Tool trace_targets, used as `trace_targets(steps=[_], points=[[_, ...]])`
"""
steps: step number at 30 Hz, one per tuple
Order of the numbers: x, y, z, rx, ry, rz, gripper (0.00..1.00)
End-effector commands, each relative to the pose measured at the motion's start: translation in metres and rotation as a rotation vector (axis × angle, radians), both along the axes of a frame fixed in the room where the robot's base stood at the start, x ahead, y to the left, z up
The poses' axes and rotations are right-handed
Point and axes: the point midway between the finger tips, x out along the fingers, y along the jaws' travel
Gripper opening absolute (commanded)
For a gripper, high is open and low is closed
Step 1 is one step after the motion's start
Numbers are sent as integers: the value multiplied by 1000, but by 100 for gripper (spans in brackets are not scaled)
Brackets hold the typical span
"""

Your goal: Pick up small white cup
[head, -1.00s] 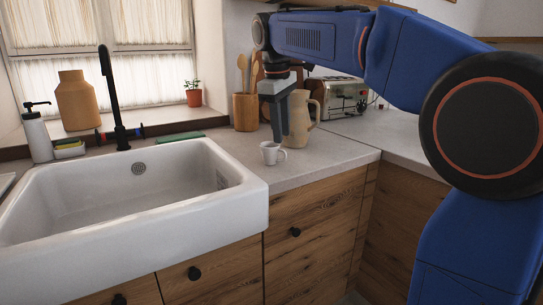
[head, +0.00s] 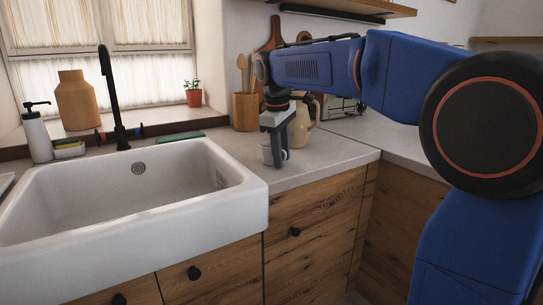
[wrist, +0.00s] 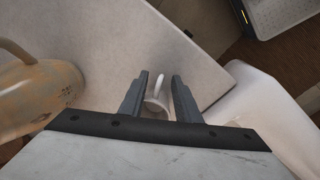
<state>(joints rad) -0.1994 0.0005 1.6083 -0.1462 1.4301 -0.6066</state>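The small white cup (head: 267,155) stands on the grey counter just right of the sink, partly hidden by my gripper. My gripper (head: 280,158) points down at the cup, with its fingers lowered to about cup height. In the wrist view, my gripper (wrist: 158,98) is open, and the cup (wrist: 154,104) shows between the two fingers with its handle toward the top of the picture. A gap shows beside the fingers, so they are not closed on the cup. The lower part of the cup is hidden in the wrist view.
A beige jug (head: 301,128) stands close behind my gripper, and it fills the left of the wrist view (wrist: 35,95). A utensil pot (head: 245,112) stands behind. The white sink (head: 235,205) is at the left. The counter (head: 335,155) is clear to the right.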

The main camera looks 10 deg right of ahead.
Motion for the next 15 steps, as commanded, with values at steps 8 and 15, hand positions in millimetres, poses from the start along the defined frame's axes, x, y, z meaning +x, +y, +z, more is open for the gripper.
trace_targets(steps=[8,15], points=[[0,0,0,0,0,0,0],[0,0,0,0,0,0,0]])
